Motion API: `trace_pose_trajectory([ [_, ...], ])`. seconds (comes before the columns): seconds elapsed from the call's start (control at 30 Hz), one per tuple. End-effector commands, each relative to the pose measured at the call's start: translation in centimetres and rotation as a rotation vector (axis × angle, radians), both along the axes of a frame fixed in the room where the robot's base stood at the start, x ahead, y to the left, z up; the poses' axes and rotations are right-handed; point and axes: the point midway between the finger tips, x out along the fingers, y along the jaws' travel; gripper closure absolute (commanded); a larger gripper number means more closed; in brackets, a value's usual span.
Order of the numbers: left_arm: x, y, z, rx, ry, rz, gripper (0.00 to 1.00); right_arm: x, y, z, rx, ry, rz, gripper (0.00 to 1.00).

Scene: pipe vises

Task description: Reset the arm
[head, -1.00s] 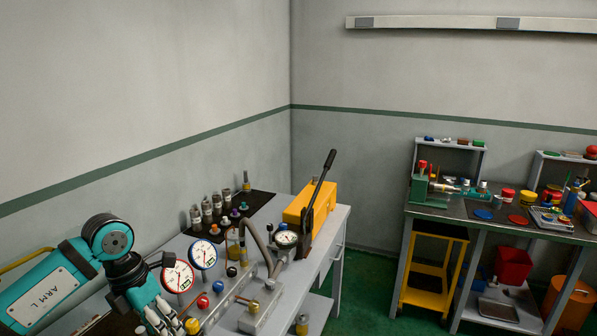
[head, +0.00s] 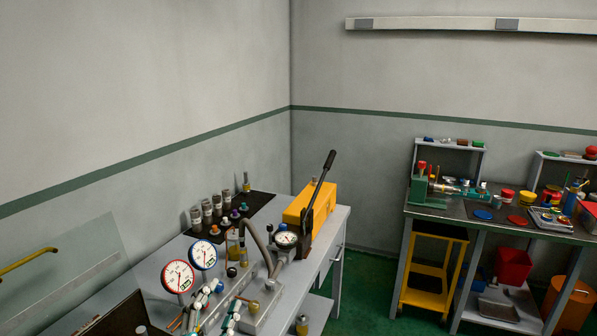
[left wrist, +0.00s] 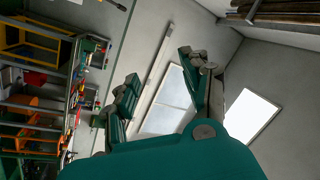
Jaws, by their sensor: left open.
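My left gripper (head: 217,308) is at the bottom edge of the head view, in front of the near bench. Only its fingers show there, pointing up. In the left wrist view its two teal fingers (left wrist: 158,75) stand apart with nothing between them. Behind them are the wall and bright window-like panels. My right gripper is in neither view.
The near bench (head: 330,235) carries two dial gauges (head: 178,277) close to the fingers, a hose, and a yellow pump (head: 310,205) with a black lever. A second bench (head: 450,208) stands at the right, with a yellow trolley (head: 430,272) below. Green floor lies between.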

Motion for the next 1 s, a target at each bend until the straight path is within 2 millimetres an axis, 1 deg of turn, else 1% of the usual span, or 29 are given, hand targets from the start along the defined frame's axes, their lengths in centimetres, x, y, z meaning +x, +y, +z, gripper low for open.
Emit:
trace_pose_trajectory([
  [0.03,-1.0,2.0,-3.5,-0.091,0.156,0.086,0.53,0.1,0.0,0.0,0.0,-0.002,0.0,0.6],
  [0.07,-1.6,3.1,-5.4,-0.135,0.243,0.132,0.53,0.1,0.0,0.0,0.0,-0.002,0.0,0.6],
  [0.1,-2.7,4.3,-8.0,-0.187,0.359,0.189,0.53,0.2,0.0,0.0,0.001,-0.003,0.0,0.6],
  [0.17,-5.0,5.7,-11.8,-0.255,0.527,0.263,0.53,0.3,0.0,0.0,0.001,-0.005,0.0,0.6],
  [0.2,-6.7,6.3,-14.0,-0.293,0.634,0.307,0.53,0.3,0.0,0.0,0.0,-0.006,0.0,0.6],
  [0.27,-9.2,6.9,-16.8,-0.336,0.772,0.356,0.53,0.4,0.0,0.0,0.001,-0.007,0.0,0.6],
  [0.3,-10.8,7.1,-18.3,-0.358,0.853,0.383,0.53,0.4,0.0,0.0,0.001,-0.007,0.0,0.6],
  [0.4,-14.6,7.3,-21.2,-0.399,1.024,0.432,0.53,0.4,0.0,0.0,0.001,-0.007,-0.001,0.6],
  [0.47,-16.7,7.3,-22.4,-0.417,1.11,0.455,0.53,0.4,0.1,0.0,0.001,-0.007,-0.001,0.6],
  [0.5,-18.0,7.2,-23.2,-0.429,1.167,0.468,0.53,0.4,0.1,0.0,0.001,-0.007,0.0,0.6],
  [0.63,-22.1,6.9,-24.9,-0.454,1.325,0.5,0.53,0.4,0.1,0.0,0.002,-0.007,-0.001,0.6],
  [0.8,-27.2,6.3,-26.2,-0.475,1.512,0.53,0.53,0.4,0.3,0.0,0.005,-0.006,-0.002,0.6],
  [0.9,-26.2,6.2,-29.8,-0.468,1.521,0.533,0.53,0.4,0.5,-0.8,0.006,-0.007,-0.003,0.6],
  [0.97,-25.9,6.1,-31.7,-0.466,1.526,0.535,0.53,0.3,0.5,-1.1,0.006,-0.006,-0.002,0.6],
  [1.0,-25.7,6.1,-33.0,-0.464,1.529,0.536,0.53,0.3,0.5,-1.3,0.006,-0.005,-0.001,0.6],
])
